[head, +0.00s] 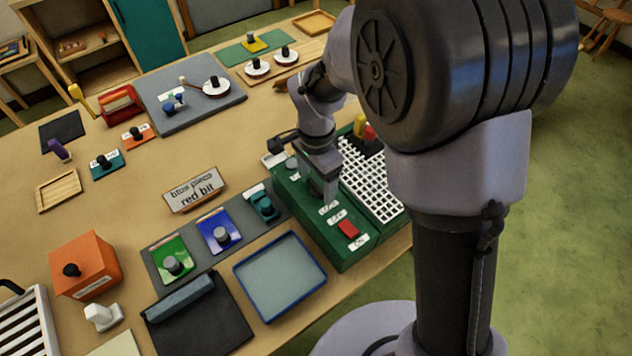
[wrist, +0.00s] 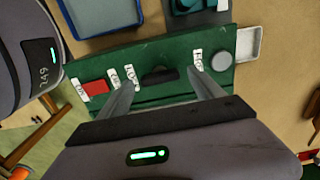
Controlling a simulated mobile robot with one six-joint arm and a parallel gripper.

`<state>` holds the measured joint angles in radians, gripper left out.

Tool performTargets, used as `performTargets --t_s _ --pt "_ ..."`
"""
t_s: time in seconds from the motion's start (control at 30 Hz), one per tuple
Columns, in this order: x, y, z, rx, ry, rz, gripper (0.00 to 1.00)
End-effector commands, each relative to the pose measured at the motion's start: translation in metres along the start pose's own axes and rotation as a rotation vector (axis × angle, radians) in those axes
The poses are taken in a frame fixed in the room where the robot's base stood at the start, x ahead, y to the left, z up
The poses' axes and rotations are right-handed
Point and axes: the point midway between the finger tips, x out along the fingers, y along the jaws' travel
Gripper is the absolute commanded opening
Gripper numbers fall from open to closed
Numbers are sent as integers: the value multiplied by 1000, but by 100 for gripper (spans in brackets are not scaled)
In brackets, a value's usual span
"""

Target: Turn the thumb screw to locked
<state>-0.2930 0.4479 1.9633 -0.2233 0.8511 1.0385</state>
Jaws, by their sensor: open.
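My gripper (head: 322,190) is over the green box (head: 335,252) in the head view, pointing down at its top. In the wrist view my gripper (wrist: 161,80) is open, with one finger on each side of a dark, wing-shaped piece, seemingly the thumb screw (wrist: 160,75). A gap shows between the piece and both fingers. White labels (wrist: 197,60) lie on either side of it, too small to read surely. The green box (wrist: 145,60) also carries a red switch (wrist: 96,87) and a grey round knob (wrist: 222,61). My gripper hides the dark piece in the head view.
A white grid rack (head: 370,180) stands right beside the green box. A blue-rimmed tray (head: 280,277) and a grey strip with green (head: 170,262) and blue (head: 220,232) panels lie to its left. A small pale tray (wrist: 248,44) adjoins the box's end.

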Motion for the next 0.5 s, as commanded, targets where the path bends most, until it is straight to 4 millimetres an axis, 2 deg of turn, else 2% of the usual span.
performTargets --t_s 0.3,0.37,0.5 --pt "5 0 0 0 0 -1 76" --pt "4 0 0 0 0 -1 67" --pt "4 0 0 0 0 -1 39"
